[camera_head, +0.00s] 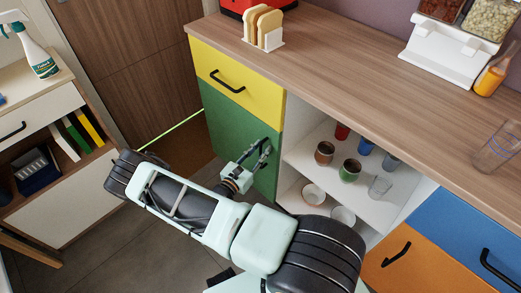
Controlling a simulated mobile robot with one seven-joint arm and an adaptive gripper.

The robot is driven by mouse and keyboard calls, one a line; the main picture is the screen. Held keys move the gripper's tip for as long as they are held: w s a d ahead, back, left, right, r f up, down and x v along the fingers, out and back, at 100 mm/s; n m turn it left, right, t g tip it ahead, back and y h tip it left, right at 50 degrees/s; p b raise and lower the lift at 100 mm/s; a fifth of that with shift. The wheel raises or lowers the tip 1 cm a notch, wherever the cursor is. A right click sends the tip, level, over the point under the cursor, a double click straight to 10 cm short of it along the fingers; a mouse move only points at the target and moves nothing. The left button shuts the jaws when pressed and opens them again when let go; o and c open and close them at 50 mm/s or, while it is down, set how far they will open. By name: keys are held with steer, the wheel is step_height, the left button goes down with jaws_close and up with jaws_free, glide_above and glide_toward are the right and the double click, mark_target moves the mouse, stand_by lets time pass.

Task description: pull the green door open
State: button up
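The green door (228,122) is the lower front of the cabinet, under a yellow drawer (235,78) with a black handle. It looks flush with the cabinet front. My gripper (264,153) is at the door's right side, near the open shelves, with its fingers against or just in front of the green face. The door's handle cannot be made out clearly; dark parts between the fingers may be it. Whether the fingers are open or closed on it is too small to tell. My forearm hides the floor below the door.
Open shelves (333,180) with several cups and bowls stand right of the door. An orange door (428,262) and a blue front (465,238) are further right. A side cabinet (60,200) stands at left. Floor (100,245) shows between. A thin green line (172,129) runs left of the cabinet.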

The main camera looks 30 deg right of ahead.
jaws_close()
steer(key=shift+a, duration=0.1)
stand_by(0.3)
